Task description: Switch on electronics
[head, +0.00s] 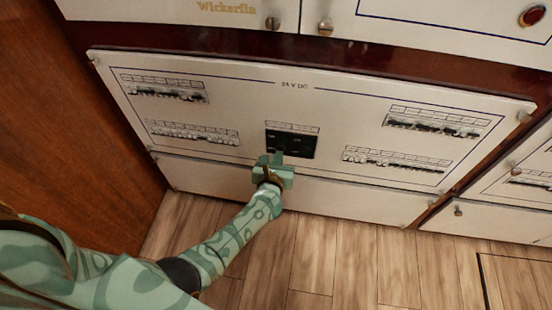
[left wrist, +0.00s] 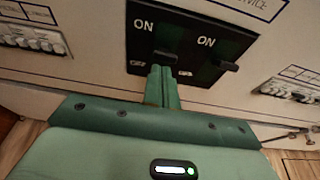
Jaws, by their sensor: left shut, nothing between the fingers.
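A white breaker panel (head: 300,105) marked 24 V DC fills the middle of the head view. At its centre is a black switch block (head: 290,143) with two switches, which also shows in the left wrist view (left wrist: 190,40), with ON lettered above each switch. The left switch (left wrist: 166,57) is just above my fingertips and partly hidden by them; the right switch (left wrist: 228,66) is clear of them. My left gripper (head: 272,160) is shut and empty at the block's lower edge; its fingers (left wrist: 162,75) seem at or very near the left switch. My right gripper is not in view.
Breaker rows (head: 165,88) lie left of the block, and more rows (head: 396,158) lie right of it. A wooden wall (head: 70,110) stands at the left. Wooden floor (head: 330,255) is clear below the panel.

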